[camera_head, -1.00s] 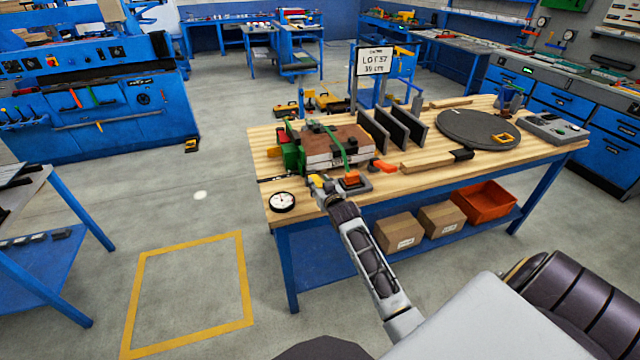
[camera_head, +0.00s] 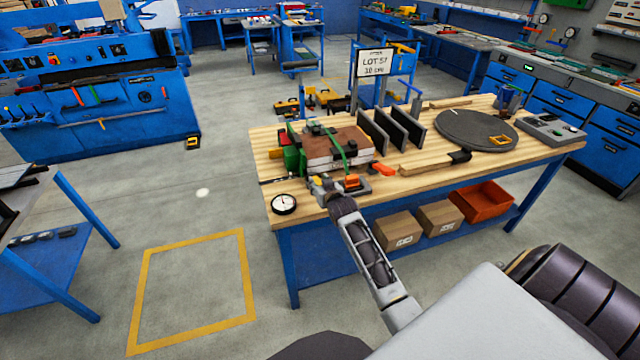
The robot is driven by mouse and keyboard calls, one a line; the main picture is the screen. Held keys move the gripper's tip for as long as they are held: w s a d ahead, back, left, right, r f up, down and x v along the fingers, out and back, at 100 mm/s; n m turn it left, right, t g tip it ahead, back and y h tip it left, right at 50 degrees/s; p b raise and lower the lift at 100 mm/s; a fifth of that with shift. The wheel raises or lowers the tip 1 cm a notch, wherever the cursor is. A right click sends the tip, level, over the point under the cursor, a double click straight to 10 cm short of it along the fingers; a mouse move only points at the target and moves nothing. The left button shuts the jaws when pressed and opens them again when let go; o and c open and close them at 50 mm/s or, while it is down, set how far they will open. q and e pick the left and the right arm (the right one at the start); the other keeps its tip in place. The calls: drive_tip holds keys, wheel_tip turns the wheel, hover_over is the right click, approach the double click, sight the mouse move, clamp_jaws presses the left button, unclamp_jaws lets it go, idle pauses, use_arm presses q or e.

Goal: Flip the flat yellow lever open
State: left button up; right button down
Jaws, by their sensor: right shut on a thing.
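The sandwich panel (camera_head: 334,148), brown on top with pale sides, sits in a fixture at the left part of the wooden bench. A green strap or clamp arm (camera_head: 344,152) crosses over it. My right gripper (camera_head: 318,184) is at the bench's front edge, low in front of the panel. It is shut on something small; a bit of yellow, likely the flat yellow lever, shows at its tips. An orange block (camera_head: 351,181) sits just right of the gripper. The gripper hides most of what it holds. My left gripper is out of view.
A round dial gauge (camera_head: 284,204) lies left of my gripper. Dark upright plates (camera_head: 397,133), a wooden bar (camera_head: 426,163), a grey turntable (camera_head: 474,129) and a control box (camera_head: 551,128) stand to the right. Boxes and an orange bin (camera_head: 482,201) are on the lower shelf.

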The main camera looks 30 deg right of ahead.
drive_tip(key=shift+w+d+r, duration=0.1)
drive_tip(key=shift+w+r, duration=0.05)
drive_tip(key=shift+r, duration=0.35)
drive_tip(key=c, duration=1.3)
unclamp_jaws()
drive_tip(key=o, duration=0.4)
drive_tip(key=shift+f, duration=0.3)
drive_tip(key=shift+s, duration=0.45)
drive_tip(key=shift+v, duration=5.6)
